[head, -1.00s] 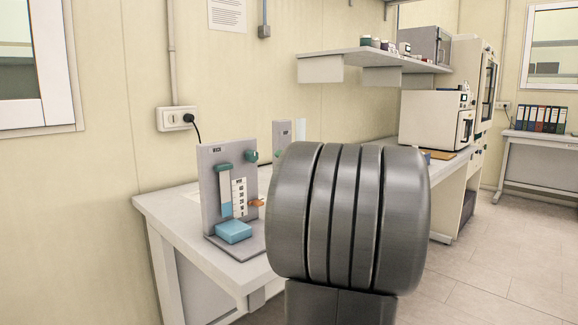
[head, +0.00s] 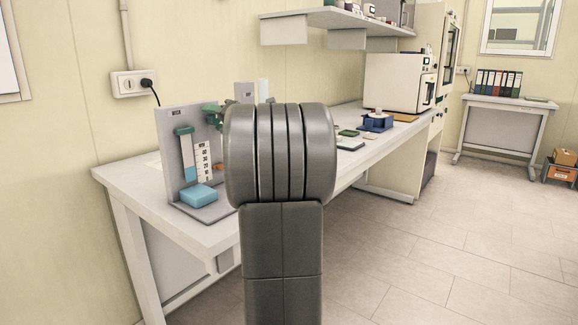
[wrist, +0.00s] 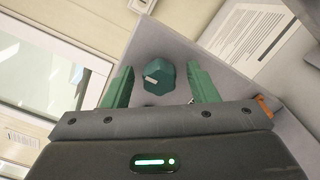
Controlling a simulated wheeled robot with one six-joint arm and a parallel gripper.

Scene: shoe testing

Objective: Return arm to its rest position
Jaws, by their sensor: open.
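In the wrist view, my gripper (wrist: 159,70) is open, its two green fingers spread apart. A dark green faceted knob (wrist: 165,76) on the grey panel shows between the fingers, with gaps visible on both sides. In the head view, my large dark grey arm link stands in the middle and hides most of the gripper. The grey test stand (head: 172,128) is on the bench just left of it, with a blue block (head: 199,195) at its base and a white scale (head: 202,160).
The white bench (head: 128,176) runs along the wall. A blue device (head: 377,122) and a white machine (head: 393,82) stand farther back, below a wall shelf (head: 340,20). The tiled floor (head: 450,240) on the right is clear. Cardboard boxes (head: 562,172) sit at the far right.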

